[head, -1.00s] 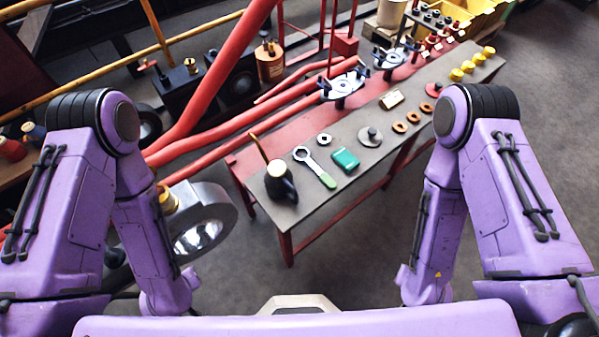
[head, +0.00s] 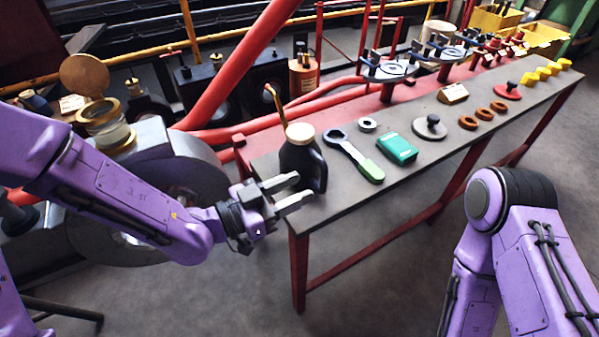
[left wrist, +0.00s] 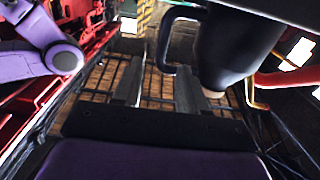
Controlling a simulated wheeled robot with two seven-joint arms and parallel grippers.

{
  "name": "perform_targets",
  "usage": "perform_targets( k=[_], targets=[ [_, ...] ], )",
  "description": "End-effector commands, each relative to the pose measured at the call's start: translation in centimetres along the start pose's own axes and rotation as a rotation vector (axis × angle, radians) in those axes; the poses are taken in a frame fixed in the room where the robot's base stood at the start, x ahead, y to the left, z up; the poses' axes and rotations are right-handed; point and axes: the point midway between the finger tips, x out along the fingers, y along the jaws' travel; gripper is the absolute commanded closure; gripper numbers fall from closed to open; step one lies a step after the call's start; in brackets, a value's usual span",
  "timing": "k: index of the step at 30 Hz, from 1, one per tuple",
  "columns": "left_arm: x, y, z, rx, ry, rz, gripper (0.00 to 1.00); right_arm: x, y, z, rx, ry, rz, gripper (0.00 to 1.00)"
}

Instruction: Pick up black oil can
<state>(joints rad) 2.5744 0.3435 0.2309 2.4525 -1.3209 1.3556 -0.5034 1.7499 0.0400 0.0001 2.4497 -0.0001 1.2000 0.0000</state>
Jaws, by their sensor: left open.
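The black oil can (head: 303,158) stands upright on the near left end of the workbench, with a cream cap and a thin brass spout rising at its left. My left gripper (head: 297,190) is open, its fingers pointing right, low in front of the can. In the left wrist view, the can (left wrist: 235,48) shows upside down at the upper right, its black handle loop near the tips of the open left gripper (left wrist: 158,82). I cannot tell whether the fingers touch it. My right gripper is out of view.
On the workbench (head: 400,178), right of the can, lie a green-handled wrench (head: 357,158), a green box (head: 398,148) and a grey knobbed disc (head: 429,127). A large grey cylindrical machine part (head: 185,170) stands behind my left arm. Floor in front is clear.

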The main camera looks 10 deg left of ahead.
Motion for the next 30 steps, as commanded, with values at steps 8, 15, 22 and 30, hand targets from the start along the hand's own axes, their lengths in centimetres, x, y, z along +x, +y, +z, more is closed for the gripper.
perform_targets(
  k=[8, 15, 22, 30],
  targets=[
    [3.9, 0.0, 0.6, -0.003, -0.004, 0.000, 0.58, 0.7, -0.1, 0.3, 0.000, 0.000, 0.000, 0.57],
    [7.3, -0.1, 0.6, -0.005, -0.004, -0.002, 0.58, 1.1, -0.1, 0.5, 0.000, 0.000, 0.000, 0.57],
    [7.4, -0.1, 0.6, -0.007, -0.004, -0.003, 0.64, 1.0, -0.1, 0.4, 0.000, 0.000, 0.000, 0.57],
    [7.3, -0.2, 0.5, -0.005, -0.003, -0.004, 1.00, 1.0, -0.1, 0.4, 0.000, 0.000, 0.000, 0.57]
  ],
)
